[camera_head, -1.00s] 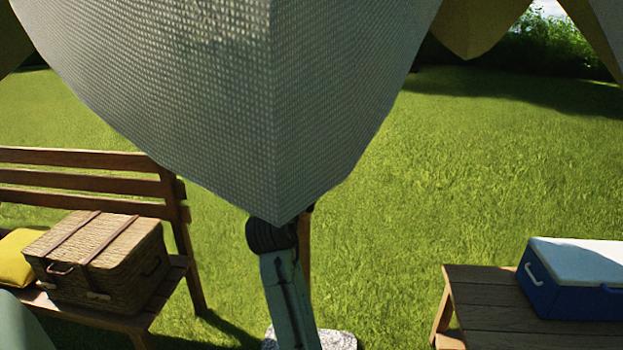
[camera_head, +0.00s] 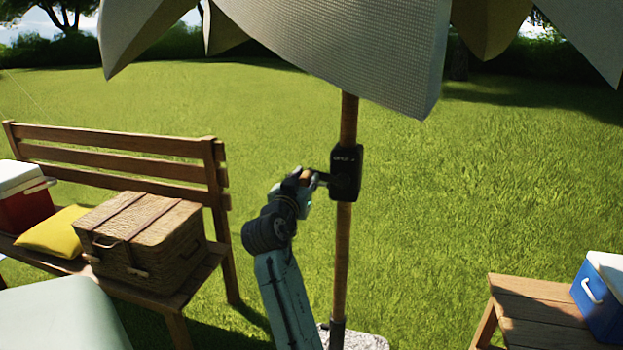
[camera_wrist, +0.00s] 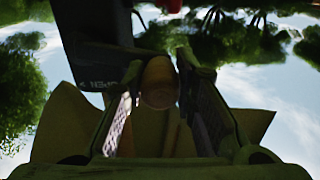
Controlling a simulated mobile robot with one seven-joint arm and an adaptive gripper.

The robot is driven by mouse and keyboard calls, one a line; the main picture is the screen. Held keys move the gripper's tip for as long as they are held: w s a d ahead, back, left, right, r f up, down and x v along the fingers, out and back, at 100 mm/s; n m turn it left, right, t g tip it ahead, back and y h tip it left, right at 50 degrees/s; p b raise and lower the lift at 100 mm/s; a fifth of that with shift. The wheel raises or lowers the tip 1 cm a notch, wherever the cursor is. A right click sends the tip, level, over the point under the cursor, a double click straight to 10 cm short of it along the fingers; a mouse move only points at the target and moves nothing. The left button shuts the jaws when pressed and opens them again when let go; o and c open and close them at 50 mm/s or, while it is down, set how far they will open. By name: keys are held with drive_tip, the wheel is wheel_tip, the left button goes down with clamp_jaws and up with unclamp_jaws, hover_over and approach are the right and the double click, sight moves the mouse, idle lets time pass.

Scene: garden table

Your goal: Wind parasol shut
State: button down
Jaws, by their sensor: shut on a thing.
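The parasol canopy (camera_head: 350,45) is pale grey-white fabric hanging in drooping pointed flaps at the top of the head view. Its wooden pole (camera_head: 341,260) stands upright on a speckled stone base (camera_head: 362,341). A black crank housing (camera_head: 346,173) with small white lettering is fixed on the pole; it also shows in the wrist view (camera_wrist: 95,70). My gripper (camera_head: 306,178) is left of the housing, shut on the wooden crank knob (camera_wrist: 159,82). In the wrist view the knob sits between the two finger pads. The crank arm is partly hidden by the fingers.
A wooden bench (camera_head: 115,140) at left holds a wicker basket (camera_head: 140,235), a yellow cushion (camera_head: 52,232) and a red cooler (camera_head: 22,205). A wooden table (camera_head: 530,305) with a blue cooler (camera_head: 603,295) is at right. Lawn lies open behind the pole.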

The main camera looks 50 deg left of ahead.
drive_tip(key=w+d+f+b, duration=0.4)
drive_tip(key=d+f+b, duration=0.2)
drive_tip(key=f, duration=0.4)
drive_tip(key=shift+w+d+f, duration=0.15)
drive_tip(key=shift+d+f, duration=0.2)
drive_tip(key=shift+d, duration=0.1)
drive_tip(key=c, duration=1.6)
unclamp_jaws()
drive_tip(key=shift+c, duration=0.2)
drive_tip(key=o, duration=0.4)
drive_tip(key=shift+r, duration=0.15)
drive_tip(key=shift+o, duration=0.2)
drive_tip(key=v, duration=1)
